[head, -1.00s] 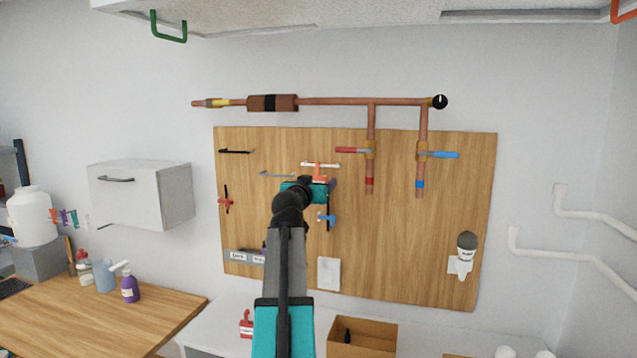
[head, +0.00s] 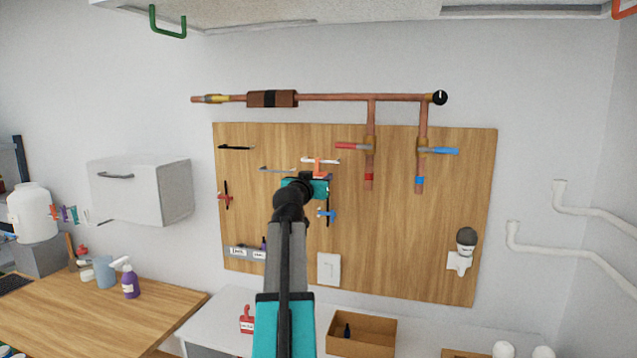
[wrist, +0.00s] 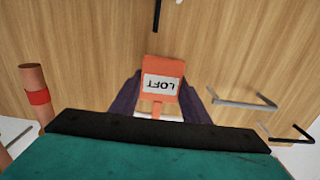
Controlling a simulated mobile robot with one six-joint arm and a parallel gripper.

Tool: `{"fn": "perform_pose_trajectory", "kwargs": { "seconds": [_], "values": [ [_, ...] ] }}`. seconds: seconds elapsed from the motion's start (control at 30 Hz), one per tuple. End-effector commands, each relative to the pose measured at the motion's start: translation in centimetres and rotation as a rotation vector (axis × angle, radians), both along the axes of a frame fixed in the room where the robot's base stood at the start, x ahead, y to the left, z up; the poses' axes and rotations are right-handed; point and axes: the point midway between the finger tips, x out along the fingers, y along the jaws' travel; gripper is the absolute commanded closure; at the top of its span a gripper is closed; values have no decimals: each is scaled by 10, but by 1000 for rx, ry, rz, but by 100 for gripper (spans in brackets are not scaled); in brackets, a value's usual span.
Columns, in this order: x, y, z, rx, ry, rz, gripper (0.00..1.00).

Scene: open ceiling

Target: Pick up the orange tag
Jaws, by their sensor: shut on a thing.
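The orange tag (wrist: 174,66) has a white label reading LOFT, upside down in the wrist view. My gripper (wrist: 162,98) is shut on it, with a dark purple finger on each side. In the head view the orange tag (head: 318,165) shows just above the teal body of my gripper (head: 318,178), in front of the wooden board (head: 400,240). It overlaps a white peg (head: 333,161) there. I cannot tell whether the tag still hangs on that peg.
A grey peg (wrist: 240,103) sticks out of the board to the right in the wrist view, and a copper pipe (wrist: 33,88) is to the left. A blue tag (head: 327,214) and a red tag (head: 225,198) hang nearby. An open brown box (head: 361,348) stands below.

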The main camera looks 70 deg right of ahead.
Motion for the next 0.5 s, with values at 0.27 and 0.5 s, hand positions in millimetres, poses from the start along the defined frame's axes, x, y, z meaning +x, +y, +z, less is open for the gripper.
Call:
{"fn": "perform_pose_trajectory", "kwargs": {
  "seconds": [0.27, 0.5],
  "values": [
    [0, 0, 1, -1, 0, 0, 80],
    [0, 0, 8, -1, -1, 0, 80]
  ]
}}
